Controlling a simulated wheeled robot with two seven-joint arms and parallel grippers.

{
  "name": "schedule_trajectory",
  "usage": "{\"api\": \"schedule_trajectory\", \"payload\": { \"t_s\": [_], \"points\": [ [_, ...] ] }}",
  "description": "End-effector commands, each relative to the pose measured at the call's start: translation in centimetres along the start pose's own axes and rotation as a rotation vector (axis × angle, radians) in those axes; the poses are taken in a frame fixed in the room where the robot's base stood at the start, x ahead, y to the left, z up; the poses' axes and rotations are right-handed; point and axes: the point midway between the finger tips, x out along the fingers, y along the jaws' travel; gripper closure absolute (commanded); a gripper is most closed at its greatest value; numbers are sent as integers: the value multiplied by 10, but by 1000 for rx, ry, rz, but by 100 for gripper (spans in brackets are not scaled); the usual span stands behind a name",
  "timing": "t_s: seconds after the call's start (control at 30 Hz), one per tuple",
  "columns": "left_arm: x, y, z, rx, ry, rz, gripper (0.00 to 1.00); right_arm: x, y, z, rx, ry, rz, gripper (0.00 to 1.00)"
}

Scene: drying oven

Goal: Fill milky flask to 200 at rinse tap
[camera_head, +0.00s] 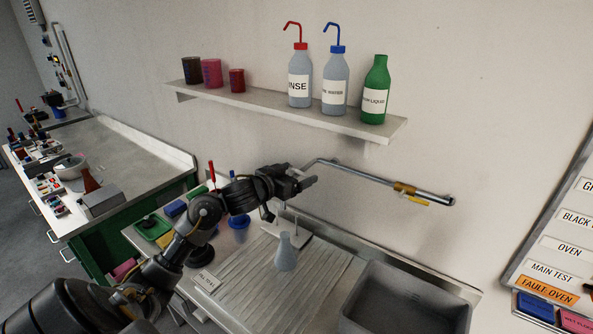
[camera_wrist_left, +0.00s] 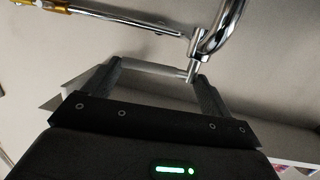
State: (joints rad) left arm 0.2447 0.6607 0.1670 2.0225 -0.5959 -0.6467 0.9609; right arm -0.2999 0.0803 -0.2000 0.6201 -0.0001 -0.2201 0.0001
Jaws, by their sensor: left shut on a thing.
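A pale, cloudy conical flask (camera_head: 286,254) stands upright on the ribbed drainboard (camera_head: 322,290), left of the sink. The tap's chrome pipe (camera_head: 362,175) runs along the wall above it, with a brass fitting and yellow lever (camera_head: 415,200) towards its right end. My left gripper (camera_head: 307,180) is at the pipe's left end, above the flask. In the left wrist view the fingers (camera_wrist_left: 158,82) are at the chrome spout end (camera_wrist_left: 194,68), and I take them to be shut on it. No water stream or fill mark can be made out. My right gripper is out of view.
The sink basin (camera_head: 405,305) lies right of the drainboard. A wall shelf (camera_head: 290,117) above holds two wash bottles, a green bottle (camera_head: 375,90) and several dark and red cups. A blue cup (camera_head: 239,228) stands behind my left forearm. A labelled board (camera_head: 560,240) is at far right.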

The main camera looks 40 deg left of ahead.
Motion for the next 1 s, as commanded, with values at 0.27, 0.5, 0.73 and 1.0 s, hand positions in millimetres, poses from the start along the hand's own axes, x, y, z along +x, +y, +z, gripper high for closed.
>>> {"api": "schedule_trajectory", "payload": {
  "t_s": [0.27, 0.5, 0.73, 1.0],
  "points": [
    [-5, -5, -3, 17, -1, 100, 38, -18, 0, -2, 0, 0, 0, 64],
    [-7, -6, 0, 29, 1, 188, 38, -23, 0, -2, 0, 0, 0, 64],
    [-8, -6, 0, 28, 2, 195, 38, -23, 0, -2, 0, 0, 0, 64],
    [-11, -12, 0, 50, -1, 317, 38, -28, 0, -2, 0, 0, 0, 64]
  ]
}}
